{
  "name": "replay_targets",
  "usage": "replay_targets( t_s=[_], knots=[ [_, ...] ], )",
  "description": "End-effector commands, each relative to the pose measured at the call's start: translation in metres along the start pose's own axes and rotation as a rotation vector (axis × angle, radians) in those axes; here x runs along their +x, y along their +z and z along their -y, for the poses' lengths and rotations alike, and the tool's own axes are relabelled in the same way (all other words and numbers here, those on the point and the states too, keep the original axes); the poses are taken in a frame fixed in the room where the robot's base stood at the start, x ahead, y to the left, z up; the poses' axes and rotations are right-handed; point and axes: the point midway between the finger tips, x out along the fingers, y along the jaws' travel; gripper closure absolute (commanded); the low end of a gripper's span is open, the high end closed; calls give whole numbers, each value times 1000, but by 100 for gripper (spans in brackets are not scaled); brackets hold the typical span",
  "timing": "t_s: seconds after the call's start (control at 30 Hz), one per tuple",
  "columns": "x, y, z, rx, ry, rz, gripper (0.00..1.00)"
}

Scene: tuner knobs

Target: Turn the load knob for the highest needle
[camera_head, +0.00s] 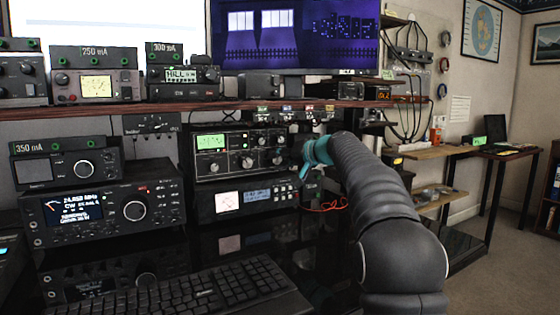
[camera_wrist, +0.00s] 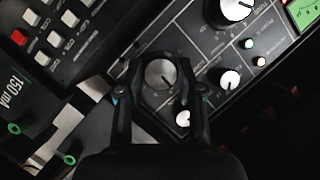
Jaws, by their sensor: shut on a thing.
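The tuner (camera_head: 240,179), a black box with several pale knobs, stands under the wooden shelf in the head view. Its green lit meter (camera_head: 211,141) is on the left of its face; the needle is too small to read. My gripper (camera_head: 307,166), with teal parts, is at the tuner's right side. In the wrist view my gripper (camera_wrist: 160,84) has its two dark fingers on either side of a silver round knob (camera_wrist: 159,72) with a dark pointer line, and is shut on it. The knob's label is not readable. Only a corner of the green meter (camera_wrist: 306,13) shows there.
More tuner knobs (camera_wrist: 230,80) and a small white knob (camera_wrist: 183,118) lie close to the fingers. A radio (camera_head: 104,211) stands at left and a keyboard (camera_head: 205,292) lies in front. A lower unit (camera_head: 244,199) sits under the tuner. The shelf (camera_head: 190,106) runs above.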

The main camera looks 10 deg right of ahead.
Motion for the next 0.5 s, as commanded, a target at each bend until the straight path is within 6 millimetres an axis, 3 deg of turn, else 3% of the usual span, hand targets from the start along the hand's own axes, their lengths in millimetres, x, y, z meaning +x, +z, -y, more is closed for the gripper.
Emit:
replay_targets(
  t_s=[0.5],
  knots=[
    [1, 2, -4, 291, -133, -14, 98]
  ],
)
